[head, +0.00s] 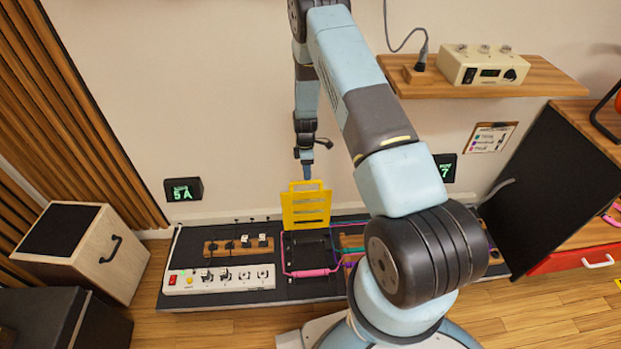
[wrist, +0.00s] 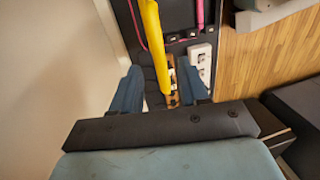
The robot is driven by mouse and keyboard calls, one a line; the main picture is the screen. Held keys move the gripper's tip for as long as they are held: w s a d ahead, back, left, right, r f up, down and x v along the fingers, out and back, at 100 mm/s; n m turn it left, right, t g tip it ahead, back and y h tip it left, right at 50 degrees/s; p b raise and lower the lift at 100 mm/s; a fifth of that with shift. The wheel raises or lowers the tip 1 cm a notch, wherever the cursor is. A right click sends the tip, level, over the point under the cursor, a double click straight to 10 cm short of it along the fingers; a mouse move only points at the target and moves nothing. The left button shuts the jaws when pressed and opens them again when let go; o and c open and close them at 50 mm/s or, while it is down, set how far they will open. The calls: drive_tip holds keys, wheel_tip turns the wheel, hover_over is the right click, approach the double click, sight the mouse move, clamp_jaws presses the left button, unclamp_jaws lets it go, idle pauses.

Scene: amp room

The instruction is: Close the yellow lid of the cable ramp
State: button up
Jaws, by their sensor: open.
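The yellow lid (head: 305,208) stands upright, raised at the back of the dark cable ramp (head: 308,247), and has slots across it. In the wrist view the lid (wrist: 154,38) is seen nearly edge-on, its near end lying between my two fingers in the picture. My gripper (head: 306,174) points down just above the lid's top edge. In the wrist view my gripper (wrist: 158,72) is open, with a dark blue finger on each side of the lid. I cannot tell whether either finger touches it.
A pink cable (head: 312,272) lies at the ramp's front. A white power strip (head: 220,279) and a wooden block with plugs (head: 238,246) are to the left. A wall shelf (head: 480,76) holds a cream box (head: 484,66) at upper right. The wall is close behind the lid.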

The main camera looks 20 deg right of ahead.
drive_tip(key=shift+s+f, duration=0.2)
drive_tip(key=shift+f, duration=0.8)
drive_tip(key=shift+s+f, duration=0.2)
drive_tip(key=shift+f, duration=0.75)
clamp_jaws()
